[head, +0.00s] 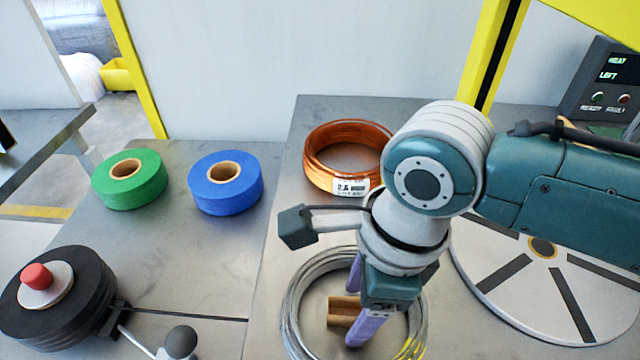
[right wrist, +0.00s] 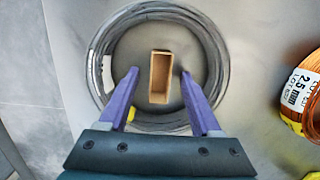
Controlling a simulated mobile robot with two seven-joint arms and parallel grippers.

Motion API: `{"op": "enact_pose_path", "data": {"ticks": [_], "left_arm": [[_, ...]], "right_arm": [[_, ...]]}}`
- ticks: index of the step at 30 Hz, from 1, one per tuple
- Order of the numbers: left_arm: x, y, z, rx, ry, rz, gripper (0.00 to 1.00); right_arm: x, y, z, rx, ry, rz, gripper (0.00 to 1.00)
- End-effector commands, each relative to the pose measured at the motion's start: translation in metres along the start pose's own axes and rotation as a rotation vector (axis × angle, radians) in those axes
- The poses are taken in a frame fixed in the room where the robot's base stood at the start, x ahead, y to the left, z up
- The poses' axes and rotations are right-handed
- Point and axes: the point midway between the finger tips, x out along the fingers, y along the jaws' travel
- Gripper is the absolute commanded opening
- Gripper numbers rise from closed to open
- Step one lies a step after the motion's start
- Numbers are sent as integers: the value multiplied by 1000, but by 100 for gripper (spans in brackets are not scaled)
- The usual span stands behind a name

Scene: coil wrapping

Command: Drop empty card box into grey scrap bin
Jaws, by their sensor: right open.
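The card box (head: 339,311) is small, brown and open-topped. In the right wrist view the card box (right wrist: 160,98) looks empty and stands on the bench inside a grey wire coil (right wrist: 102,78). My right gripper (head: 353,315) points down over it with purple fingers apart. In the right wrist view the fingertips (right wrist: 159,73) lie either side of the box, with small gaps showing. Whether they are down at its height I cannot tell. My left gripper is out of view. No grey scrap bin shows; a yellow bin (head: 118,75) stands far back left.
An orange copper coil (head: 318,165) lies behind the grey coil. Green (head: 130,190) and blue (head: 226,196) tape rolls stand left. A black reel stack (head: 95,300) is at front left, a round slotted plate (head: 500,275) right. Bare bench lies between the rolls and the reel stack.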

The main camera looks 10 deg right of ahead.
Motion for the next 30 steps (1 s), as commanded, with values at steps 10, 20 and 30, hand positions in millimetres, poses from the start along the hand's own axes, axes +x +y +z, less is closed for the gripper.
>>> {"op": "enact_pose_path", "data": {"ticks": [10,20,30], "left_arm": [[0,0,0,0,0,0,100],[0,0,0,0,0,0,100],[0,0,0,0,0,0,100]], "right_arm": [[-1,0,0,-1,-1,0,40],[-1,0,0,-1,0,0,3],[-1,0,0,-1,0,0,0]]}}
